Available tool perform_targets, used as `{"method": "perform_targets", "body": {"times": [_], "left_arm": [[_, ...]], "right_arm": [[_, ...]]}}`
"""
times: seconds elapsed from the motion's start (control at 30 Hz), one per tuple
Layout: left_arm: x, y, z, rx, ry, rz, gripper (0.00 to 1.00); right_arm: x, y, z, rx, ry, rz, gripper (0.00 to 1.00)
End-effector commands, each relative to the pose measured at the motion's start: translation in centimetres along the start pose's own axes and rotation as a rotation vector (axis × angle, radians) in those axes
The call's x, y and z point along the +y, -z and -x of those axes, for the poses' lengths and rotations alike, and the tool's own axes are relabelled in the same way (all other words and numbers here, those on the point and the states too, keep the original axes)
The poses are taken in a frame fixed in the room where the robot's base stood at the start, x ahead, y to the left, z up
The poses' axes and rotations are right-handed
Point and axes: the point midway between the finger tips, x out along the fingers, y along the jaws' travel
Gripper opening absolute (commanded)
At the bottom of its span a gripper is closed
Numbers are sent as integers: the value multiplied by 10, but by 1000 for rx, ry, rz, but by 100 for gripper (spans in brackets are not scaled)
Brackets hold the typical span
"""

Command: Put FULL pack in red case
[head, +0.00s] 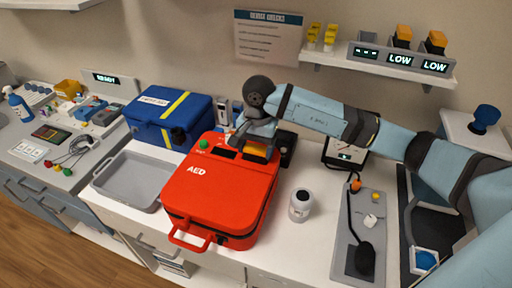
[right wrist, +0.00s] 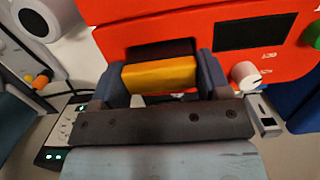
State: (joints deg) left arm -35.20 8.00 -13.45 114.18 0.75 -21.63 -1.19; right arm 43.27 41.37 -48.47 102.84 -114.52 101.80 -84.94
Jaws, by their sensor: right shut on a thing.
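The red case (head: 220,190), marked AED, stands on the white counter in the middle of the head view. Its top has a green button, a dark screen and a dark slot (right wrist: 160,50). My right gripper (head: 256,142) is over the case's back right part. It is shut on a yellow-orange pack (right wrist: 160,76), which lies between its fingers right at the slot. The pack also shows under the gripper in the head view (head: 255,154). How deep it sits in the slot is hidden. My left gripper is out of view.
A wall shelf (head: 375,68) holds a charger with two orange packs over LOW displays and one empty-looking bay. A blue case (head: 168,118) and grey tray (head: 133,180) stand left.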

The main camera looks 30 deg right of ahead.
Motion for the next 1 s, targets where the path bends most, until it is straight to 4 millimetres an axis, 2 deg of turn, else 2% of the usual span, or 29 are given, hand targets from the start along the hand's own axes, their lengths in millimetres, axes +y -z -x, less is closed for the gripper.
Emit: {"method": "perform_targets", "body": {"times": [0.3,0.73,0.77,0.8,0.87,1.0], "left_arm": [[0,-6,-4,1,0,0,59],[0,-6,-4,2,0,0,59],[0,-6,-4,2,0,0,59],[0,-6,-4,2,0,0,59],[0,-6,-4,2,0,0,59],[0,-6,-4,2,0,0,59]], "right_arm": [[0,1,-8,0,1,0,39],[0,1,-8,0,1,0,39],[0,1,-8,0,1,0,75],[0,1,-8,0,1,0,84],[0,1,-8,0,1,0,98],[0,1,-8,0,0,0,100]]}}
